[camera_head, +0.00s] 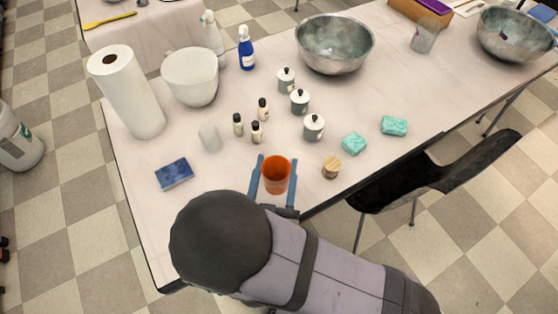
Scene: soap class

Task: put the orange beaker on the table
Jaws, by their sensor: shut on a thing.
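The orange beaker (277,175) is between the two blue fingers of my gripper (275,178), near the front edge of the table (220,205). The gripper is shut on it. The beaker looks upright, with its open mouth facing up. I cannot tell from this view whether its base touches the table top or is a little above it. My own arm comes in from the bottom and covers part of the table's front edge.
A wooden-topped piece (331,167) stands close right of the beaker, with teal soaps (354,143) beyond. Small bottles (256,132) and lidded jars (314,127) stand behind. A blue sponge (174,174) lies left. A black chair (440,175) is at the right. Table between sponge and gripper is clear.

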